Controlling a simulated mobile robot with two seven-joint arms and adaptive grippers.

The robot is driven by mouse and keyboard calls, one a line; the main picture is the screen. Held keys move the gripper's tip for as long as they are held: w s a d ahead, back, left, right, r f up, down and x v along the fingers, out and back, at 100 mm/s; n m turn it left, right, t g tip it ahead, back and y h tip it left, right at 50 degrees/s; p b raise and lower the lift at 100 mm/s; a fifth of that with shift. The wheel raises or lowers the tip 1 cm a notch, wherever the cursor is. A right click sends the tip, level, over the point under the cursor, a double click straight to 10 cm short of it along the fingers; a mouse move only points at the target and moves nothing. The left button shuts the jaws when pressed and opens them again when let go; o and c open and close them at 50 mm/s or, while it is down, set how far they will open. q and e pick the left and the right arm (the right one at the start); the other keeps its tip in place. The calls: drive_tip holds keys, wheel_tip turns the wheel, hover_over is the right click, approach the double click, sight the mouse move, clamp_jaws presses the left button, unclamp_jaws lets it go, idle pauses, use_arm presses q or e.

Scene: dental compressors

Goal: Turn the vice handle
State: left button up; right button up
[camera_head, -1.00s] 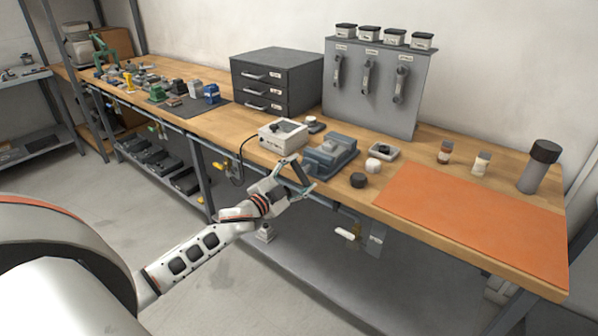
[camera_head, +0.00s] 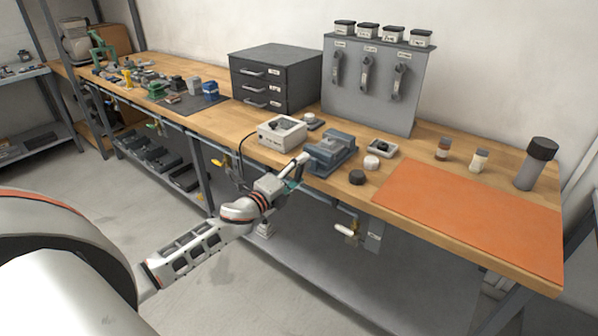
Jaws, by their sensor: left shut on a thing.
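The blue-grey vice (camera_head: 333,148) stands on the workbench near its front edge, right of a small white box-shaped device. My left gripper (camera_head: 298,172) is at the front left of the vice, at the bench edge, with its fingers tilted up toward the vice. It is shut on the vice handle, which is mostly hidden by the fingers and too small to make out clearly. My right gripper is out of view.
The white device (camera_head: 282,133) stands close left of the vice. A black round puck (camera_head: 357,177) and a white one (camera_head: 371,162) lie to its right. An orange mat (camera_head: 470,218) covers the bench's right end. Below the edge hangs a white-handled item (camera_head: 345,230).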

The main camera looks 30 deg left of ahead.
use_arm(q)
drive_tip(key=m, duration=0.4)
drive_tip(key=shift+f+m, duration=0.1)
drive_tip(key=shift+m, duration=2.4)
drive_tip(key=o, duration=1.1)
drive_tip(key=s, duration=0.8)
drive_tip(key=s+a, duration=0.1)
drive_tip(key=s, duration=0.3)
